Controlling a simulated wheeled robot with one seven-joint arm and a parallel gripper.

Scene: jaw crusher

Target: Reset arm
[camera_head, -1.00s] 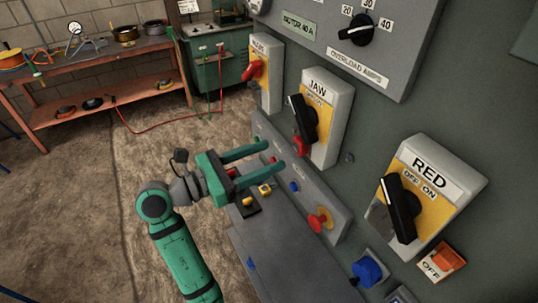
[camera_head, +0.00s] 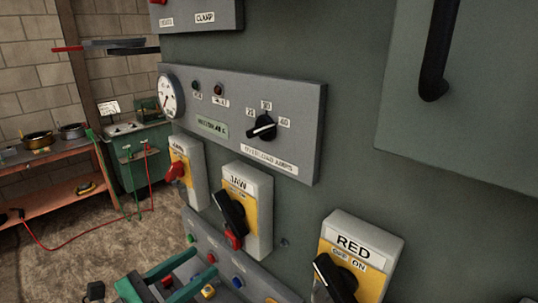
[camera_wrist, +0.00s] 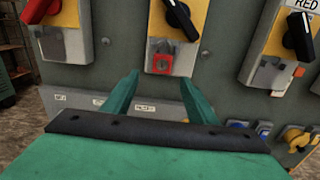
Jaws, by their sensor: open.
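My green gripper (camera_head: 184,277) shows at the bottom edge of the head view, partly cut off. Its two fingers are apart with nothing between them. In the wrist view my gripper (camera_wrist: 160,92) points at the panel below the JAW switch. The JAW switch (camera_head: 260,213) has a black handle on a yellow and grey housing; it also shows in the wrist view (camera_wrist: 157,58), with a red part under the handle. My fingers appear apart from the panel. The rest of my arm is out of view.
The RED switch (camera_head: 380,247) stands to the right and a red-handled switch (camera_head: 190,154) to the left. A button strip (camera_head: 225,258) runs below. Above is a grey box (camera_head: 292,130) with a gauge and overload dial. A workbench (camera_head: 60,160) stands at the far left.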

